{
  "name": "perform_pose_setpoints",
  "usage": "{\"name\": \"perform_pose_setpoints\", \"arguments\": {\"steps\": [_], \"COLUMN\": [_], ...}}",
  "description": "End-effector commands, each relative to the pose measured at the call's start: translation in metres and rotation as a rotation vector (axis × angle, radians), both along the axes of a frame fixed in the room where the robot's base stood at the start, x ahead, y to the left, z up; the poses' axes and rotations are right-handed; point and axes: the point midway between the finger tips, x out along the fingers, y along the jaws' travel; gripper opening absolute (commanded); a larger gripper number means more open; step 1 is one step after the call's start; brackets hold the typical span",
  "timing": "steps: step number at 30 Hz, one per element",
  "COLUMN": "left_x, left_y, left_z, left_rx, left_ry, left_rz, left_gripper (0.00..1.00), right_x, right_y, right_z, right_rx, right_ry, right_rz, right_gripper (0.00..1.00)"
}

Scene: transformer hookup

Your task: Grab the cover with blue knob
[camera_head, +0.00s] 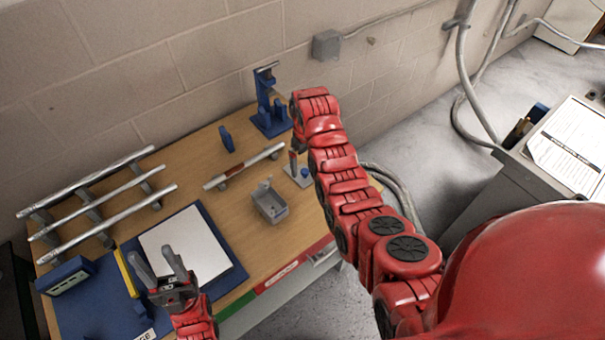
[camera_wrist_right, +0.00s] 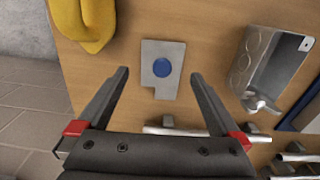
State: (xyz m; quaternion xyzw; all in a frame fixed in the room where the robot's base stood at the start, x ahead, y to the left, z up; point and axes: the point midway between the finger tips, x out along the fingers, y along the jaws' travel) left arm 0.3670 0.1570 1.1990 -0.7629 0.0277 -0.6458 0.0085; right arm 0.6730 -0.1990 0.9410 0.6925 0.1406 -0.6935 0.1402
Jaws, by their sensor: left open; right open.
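The cover is a flat grey metal plate with a notched corner, lying on the wooden table. In the right wrist view the cover (camera_wrist_right: 150,88) shows its round blue knob (camera_wrist_right: 162,67) on top. In the head view the blue knob (camera_head: 305,173) is partly beside my right gripper (camera_head: 294,165), which hides part of the plate. My right gripper (camera_wrist_right: 165,100) is open, with the cover between and just beyond its fingertips. Nothing is held in it. My left gripper (camera_head: 160,262) is open and empty above the white sheet and blue mat at the table's front left.
A grey open box (camera_wrist_right: 268,65) stands beside the cover; it also shows in the head view (camera_head: 269,204). A yellow object (camera_wrist_right: 80,20) lies at the upper left in the wrist view. A metal rod (camera_head: 244,167), a blue stand (camera_head: 268,115) and a rack of pipes (camera_head: 95,205) occupy the table.

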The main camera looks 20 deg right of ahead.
Motion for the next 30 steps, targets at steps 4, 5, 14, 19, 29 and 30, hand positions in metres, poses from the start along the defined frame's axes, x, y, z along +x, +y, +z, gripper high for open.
{"name": "perform_pose_setpoints", "arguments": {"steps": [4, 5, 14, 19, 29, 30], "left_x": [0.000, 0.000, 0.000, 0.000, 0.000, 0.000], "left_y": [0.000, 0.000, 0.000, 0.000, 0.000, 0.000], "left_z": [0.017, 0.020, 0.029, 0.030, 0.030, 0.030], "left_rx": [0.000, 0.000, 0.000, 0.000, 0.000, 0.000], "left_ry": [0.000, -0.001, 0.000, 0.000, 0.000, 0.000], "left_rz": [0.000, 0.000, 0.000, 0.000, 0.000, 0.000], "left_gripper": [0.50, 0.50, 0.50, 0.50, 0.50, 0.50], "right_x": [-0.002, -0.001, 0.001, 0.000, 0.001, 0.001], "right_y": [0.002, 0.003, 0.004, 0.004, 0.004, 0.004], "right_z": [-0.010, -0.013, -0.041, -0.048, -0.048, -0.048], "right_rx": [0.000, -0.001, 0.000, 0.000, 0.000, 0.000], "right_ry": [0.005, 0.004, 0.000, -0.001, -0.002, -0.002], "right_rz": [0.000, 0.000, 0.001, 0.000, 0.000, 0.000], "right_gripper": [1.00, 1.00, 1.00, 1.00, 0.86, 0.78]}}
